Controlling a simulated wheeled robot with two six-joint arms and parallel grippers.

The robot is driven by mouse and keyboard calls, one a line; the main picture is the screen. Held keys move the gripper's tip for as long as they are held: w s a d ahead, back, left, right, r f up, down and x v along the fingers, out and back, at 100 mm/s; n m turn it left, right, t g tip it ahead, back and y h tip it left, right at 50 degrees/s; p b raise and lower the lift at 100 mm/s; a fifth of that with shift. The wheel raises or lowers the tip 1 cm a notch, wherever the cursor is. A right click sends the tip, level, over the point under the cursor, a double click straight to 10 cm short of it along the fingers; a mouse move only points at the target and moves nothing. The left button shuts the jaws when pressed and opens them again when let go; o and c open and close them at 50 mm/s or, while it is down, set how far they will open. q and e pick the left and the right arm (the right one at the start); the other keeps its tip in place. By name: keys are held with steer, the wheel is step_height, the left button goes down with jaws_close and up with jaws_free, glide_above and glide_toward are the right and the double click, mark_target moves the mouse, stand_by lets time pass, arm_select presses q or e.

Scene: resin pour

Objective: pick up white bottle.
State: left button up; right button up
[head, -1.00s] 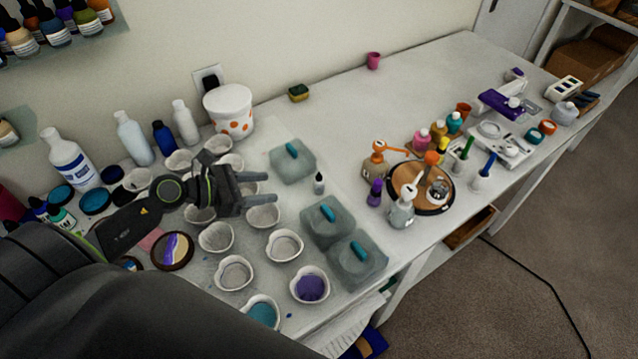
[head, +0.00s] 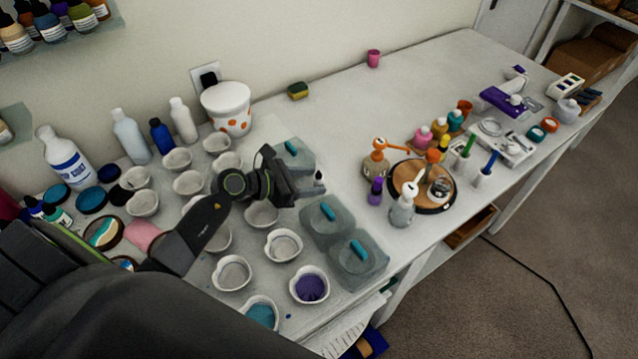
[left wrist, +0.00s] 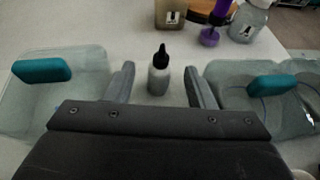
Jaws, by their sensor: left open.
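In the head view only part of the bottle (head: 319,178) shows at the tips of my left gripper (head: 306,187). My left gripper is open and points toward the bottle. In the left wrist view its two fingers stand on either side of the bottle's line, with the bottle between or just beyond the tips; I cannot tell exactly how deep. No contact shows. My right gripper is in no view.
Grey lidded boxes with teal handles (head: 358,262) stand close on both sides of the bottle. Several white cups (head: 284,245) lie under and around my left arm. A round wooden turntable (head: 452,205) with bottles stands to the right.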

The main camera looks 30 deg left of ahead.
arm_select(q)
steer(key=shift+w+d+f, duration=0.1)
steer(key=shift+w+d, duration=0.05)
steer(key=shift+w, duration=0.05)
steer(key=shift+s, duration=0.1)
steer(key=shift+c, duration=0.8)
steer(key=c, duration=0.9)
step_height(320, 180, up, 10)
steer(key=shift+b, duration=0.4)
